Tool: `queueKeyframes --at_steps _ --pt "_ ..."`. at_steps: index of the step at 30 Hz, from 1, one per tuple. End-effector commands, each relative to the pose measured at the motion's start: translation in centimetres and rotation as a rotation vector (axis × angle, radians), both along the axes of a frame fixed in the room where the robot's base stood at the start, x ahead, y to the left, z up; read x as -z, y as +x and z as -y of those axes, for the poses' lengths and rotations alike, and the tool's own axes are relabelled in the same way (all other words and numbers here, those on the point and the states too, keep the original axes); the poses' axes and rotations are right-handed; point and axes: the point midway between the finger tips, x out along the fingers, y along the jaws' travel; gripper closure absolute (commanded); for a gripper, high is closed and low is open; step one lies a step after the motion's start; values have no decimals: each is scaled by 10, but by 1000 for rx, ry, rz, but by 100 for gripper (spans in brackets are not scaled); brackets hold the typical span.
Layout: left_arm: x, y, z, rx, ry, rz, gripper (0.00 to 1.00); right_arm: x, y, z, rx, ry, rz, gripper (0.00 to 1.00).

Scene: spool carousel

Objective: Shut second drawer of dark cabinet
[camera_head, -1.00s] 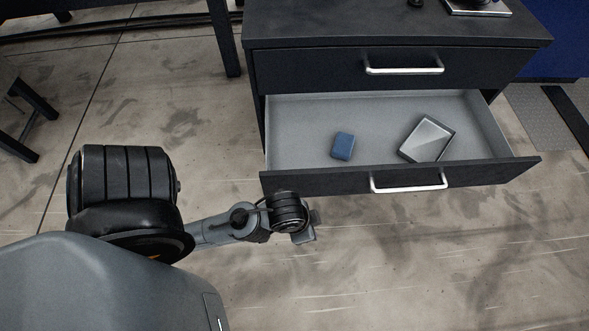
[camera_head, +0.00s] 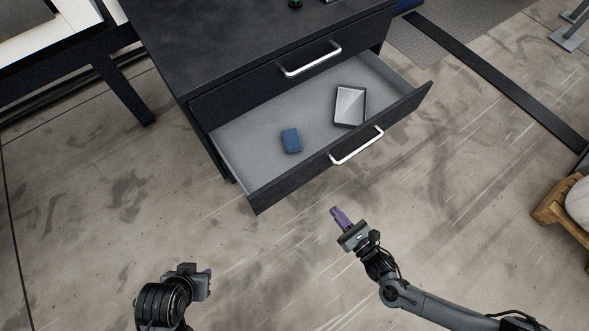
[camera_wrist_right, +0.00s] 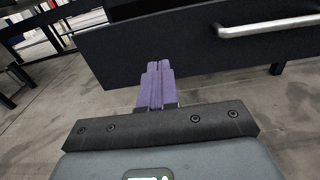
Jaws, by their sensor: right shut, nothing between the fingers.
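The dark cabinet (camera_head: 240,40) stands at the top of the head view. Its second drawer (camera_head: 345,150) is pulled out, with a white bar handle (camera_head: 357,146). The drawer front (camera_wrist_right: 180,50) and handle (camera_wrist_right: 270,24) also show in the right wrist view. My right gripper (camera_head: 335,209) has purple fingers, shut and empty, in front of the drawer front and below the handle, apart from it. The fingers (camera_wrist_right: 155,72) point at the drawer front. My left gripper (camera_head: 208,273) is low at the left, mostly hidden behind its own wrist; its jaws cannot be made out.
Inside the drawer lie a blue block (camera_head: 291,140) and a small grey tray (camera_head: 349,105). The top drawer (camera_head: 300,72) is shut. A wooden pallet (camera_head: 556,203) stands at the right edge. The floor before the cabinet is clear.

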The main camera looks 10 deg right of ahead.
Motion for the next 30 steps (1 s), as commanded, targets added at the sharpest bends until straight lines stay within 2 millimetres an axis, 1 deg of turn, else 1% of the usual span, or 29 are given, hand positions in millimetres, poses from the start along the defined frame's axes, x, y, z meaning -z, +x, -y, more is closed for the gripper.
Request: queueKeyframes --at_steps 1,3,8,11,24,30 --pt "-7 1 0 0 0 3 72 -11 7 3 -1 -7 14 100" --pt "-9 2 0 0 0 5 72 -17 15 4 -1 -10 25 100" --pt "-3 2 0 0 0 5 72 -20 29 -1 0 -8 35 100" --pt "5 2 0 1 0 5 72 -19 41 -7 0 -7 36 100" --pt "45 0 -2 5 8 0 72 -19 111 -43 0 -6 37 100" --pt "60 0 -2 4 8 0 72 -19 132 -54 0 -7 35 100"
